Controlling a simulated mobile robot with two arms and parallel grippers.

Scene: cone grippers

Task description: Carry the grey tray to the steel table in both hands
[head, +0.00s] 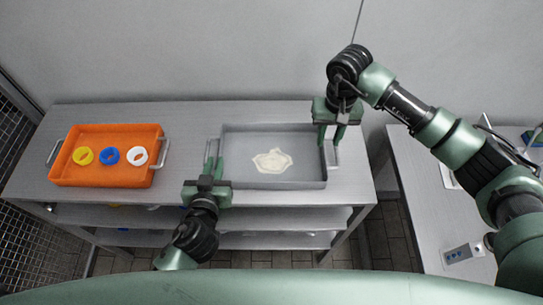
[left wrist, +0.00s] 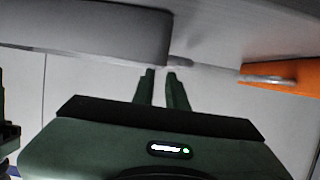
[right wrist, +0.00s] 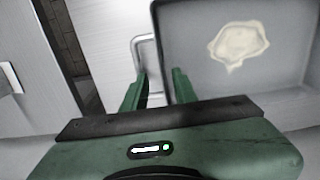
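The grey tray (head: 240,172) stands on a grey shelved bench (head: 190,115), with a flat cream-coloured patch (head: 272,161) on its floor. My left gripper (head: 213,148) is at the tray's left handle, its fingers apart. In the left wrist view the fingers (left wrist: 161,74) point at the handle's end (left wrist: 180,62) beside the tray wall (left wrist: 90,25). My right gripper (head: 329,142) is above the right handle (head: 334,157). In the right wrist view its open fingers (right wrist: 157,82) are either side of the handle bar (right wrist: 137,50). I cannot tell whether either touches.
An orange tray (head: 105,176) with yellow, blue and white rings stands left on the same bench. Another grey table (head: 425,215) stands to the right across a floor gap (head: 385,235), with a small box (head: 463,253) on it. A wall runs behind the bench.

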